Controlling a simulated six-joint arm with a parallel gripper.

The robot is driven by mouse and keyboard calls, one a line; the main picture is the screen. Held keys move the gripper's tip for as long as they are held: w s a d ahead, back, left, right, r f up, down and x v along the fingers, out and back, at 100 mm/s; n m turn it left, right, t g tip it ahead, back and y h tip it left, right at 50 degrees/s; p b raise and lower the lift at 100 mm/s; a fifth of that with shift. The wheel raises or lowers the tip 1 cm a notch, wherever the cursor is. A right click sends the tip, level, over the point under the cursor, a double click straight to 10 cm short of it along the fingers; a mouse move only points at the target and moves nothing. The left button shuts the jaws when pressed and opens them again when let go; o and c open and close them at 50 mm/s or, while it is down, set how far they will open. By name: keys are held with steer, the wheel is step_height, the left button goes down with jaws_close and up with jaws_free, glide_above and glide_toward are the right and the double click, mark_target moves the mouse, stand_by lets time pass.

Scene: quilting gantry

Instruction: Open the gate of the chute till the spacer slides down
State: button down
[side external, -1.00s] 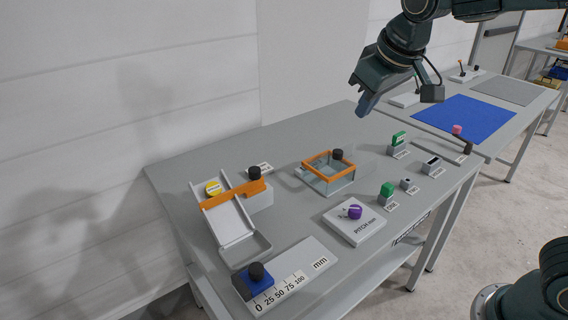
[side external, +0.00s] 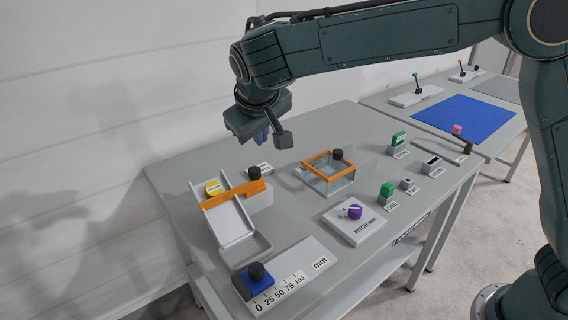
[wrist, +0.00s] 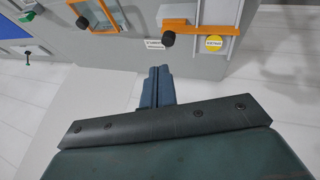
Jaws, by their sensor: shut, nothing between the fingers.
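The chute (side external: 232,226) is a sloping light-grey channel at the left of the table, also in the wrist view at top right. An orange gate bar (side external: 226,194) lies across it, with a black knob (side external: 254,173) at its right end; gate (wrist: 192,29) and knob (wrist: 168,38) also show in the wrist view. My gripper (side external: 262,136) is shut and empty, above the table's back edge, up and behind the knob, touching nothing.
A clear box with an orange frame (side external: 307,174) and black knob stands right of the chute. A tray (side external: 245,252) lies below the chute.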

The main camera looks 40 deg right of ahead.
steer(key=w+a+f+h, duration=0.1)
steer(key=w+a+f, duration=0.1)
steer(key=a+f, duration=0.4)
steer(key=shift+a, duration=0.85)
steer(key=shift+f, duration=0.2)
glide_toward(236, 189)
steer(key=x, duration=0.4)
steer(key=shift+d+f, duration=0.1)
steer(key=shift+w+d+f, duration=0.1)
steer(key=shift+w+d, duration=0.1)
steer(key=shift+d, duration=0.5)
steer(key=shift+w+d, duration=0.15)
steer(key=shift+d, duration=0.5)
steer(key=shift+w+d+f, duration=0.1)
steer(key=shift+w+d, duration=0.1)
steer(key=shift+d, duration=0.5)
steer(key=shift+d, duration=0.1)
